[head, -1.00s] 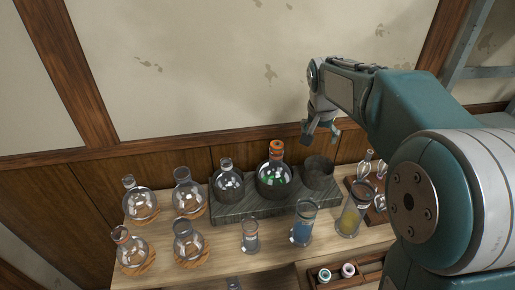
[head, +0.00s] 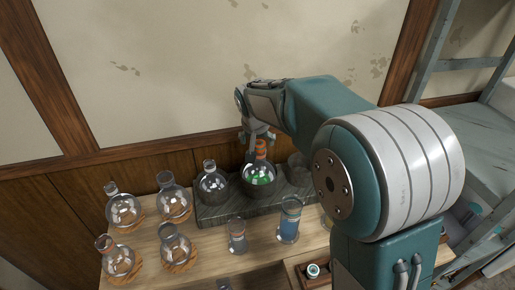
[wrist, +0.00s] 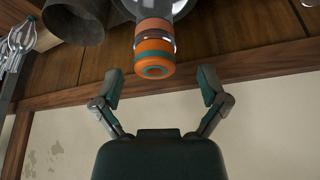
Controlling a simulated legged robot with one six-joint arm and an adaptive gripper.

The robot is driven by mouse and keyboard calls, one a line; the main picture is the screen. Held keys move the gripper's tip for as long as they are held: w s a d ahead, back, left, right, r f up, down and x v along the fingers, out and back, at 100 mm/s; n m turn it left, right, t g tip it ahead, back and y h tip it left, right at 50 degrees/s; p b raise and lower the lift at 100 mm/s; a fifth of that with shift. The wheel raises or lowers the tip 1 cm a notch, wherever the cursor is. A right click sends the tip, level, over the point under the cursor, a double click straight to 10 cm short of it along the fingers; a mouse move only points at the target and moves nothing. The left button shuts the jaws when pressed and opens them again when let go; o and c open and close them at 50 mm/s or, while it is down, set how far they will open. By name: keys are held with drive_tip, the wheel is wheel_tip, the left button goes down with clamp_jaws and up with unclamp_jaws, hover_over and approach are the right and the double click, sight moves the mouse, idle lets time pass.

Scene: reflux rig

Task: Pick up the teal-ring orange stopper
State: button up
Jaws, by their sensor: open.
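The teal-ring orange stopper (wrist: 154,52) sits in the neck of a round flask in the wrist view, its end facing the camera. In the head view the stopper (head: 261,148) tops the flask (head: 259,181) with green bits inside, on the dark rack. My gripper (wrist: 160,85) is open, its two fingers apart on either side of the stopper's line, and the stopper is not gripped. In the head view my gripper (head: 258,140) is at the stopper and partly overlaps it.
The dark rack (head: 212,216) also holds a clear flask (head: 212,185) and an empty dark cup (head: 299,168). Several round flasks stand on cork rings at left. The wall is close behind.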

drive_tip(key=shift+w+d+f, duration=0.3)
drive_tip(key=shift+d+f, duration=0.05)
drive_tip(key=shift+f, duration=0.35)
drive_tip(key=shift+a, duration=0.15)
drive_tip(key=c, duration=1)
drive_tip(key=shift+c, duration=0.2)
drive_tip(key=shift+r, duration=0.35)
wheel_tip(320, 180, up, 2)
drive_tip(key=shift+r, duration=0.25)
drive_tip(key=s+d+r, duration=0.2)
drive_tip(key=s+r, duration=0.7)
drive_tip(key=s, duration=0.5)
drive_tip(key=shift+d+r, duration=0.4)
drive_tip(key=shift+w, duration=0.15)
